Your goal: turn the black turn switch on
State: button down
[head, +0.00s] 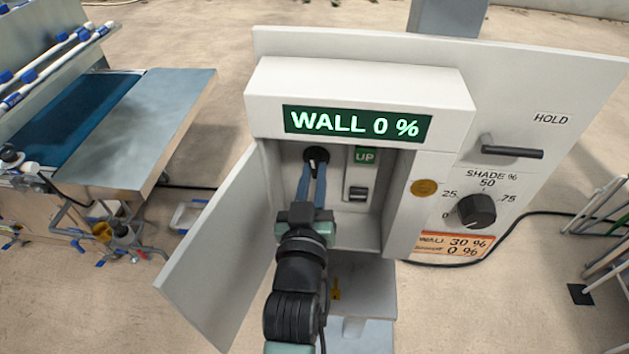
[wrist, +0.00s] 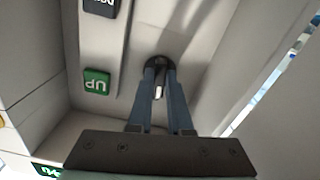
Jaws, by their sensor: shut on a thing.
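The black turn switch (head: 316,156) is on the back wall inside the open white box, at the left. It also shows in the wrist view (wrist: 158,63), with a white mark on it. My gripper (head: 314,168) reaches into the box, and its two blue fingers are shut on the switch. The fingertips (wrist: 159,76) hide part of the switch in the wrist view. How far the switch is turned is hard to tell.
The open door (head: 222,247) stands left of my arm. The display (head: 357,124) above reads WALL 0 %. A SHADE knob (head: 477,210) and a HOLD lever (head: 513,150) are on the right panel.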

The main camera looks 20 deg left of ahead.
jog(key=shift+m+b, duration=0.35)
jog(key=shift+m, duration=0.75)
jog(key=shift+a, duration=0.1)
jog(key=c, duration=0.8)
grip_release()
jog(key=shift+c, duration=0.2)
jog(key=b+v, duration=0.3)
jog(key=v, duration=1)
jog(key=shift+b, duration=0.3)
jog(key=shift+s, duration=0.1)
